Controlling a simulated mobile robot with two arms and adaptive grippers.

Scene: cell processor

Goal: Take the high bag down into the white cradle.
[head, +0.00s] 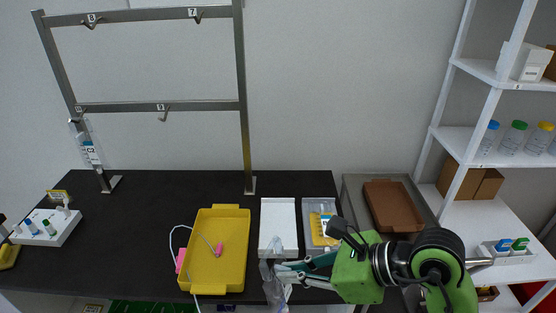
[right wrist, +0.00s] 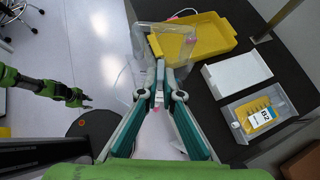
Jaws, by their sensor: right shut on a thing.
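My right gripper (head: 280,267) is shut on a clear bag (head: 273,286), which hangs from the fingertips at the table's front edge. In the right wrist view the fingers (right wrist: 165,80) are closed and the see-through bag (right wrist: 148,42) stretches beyond them, in front of the yellow tray; its label cannot be read. The white cradle (head: 278,224) lies empty on the black table, just behind the gripper; it also shows in the right wrist view (right wrist: 236,80). My left gripper (right wrist: 84,101) shows small at the left of the right wrist view, its jaws too small to read.
A yellow tray (head: 240,213) with a pink clip and tubing lies left of the cradle. A grey tray (head: 309,207) with a yellow bag labelled B2 lies right. Bag C2 (head: 91,153) hangs on the metal rack's (head: 243,100) lower left hook. Upper hooks are empty.

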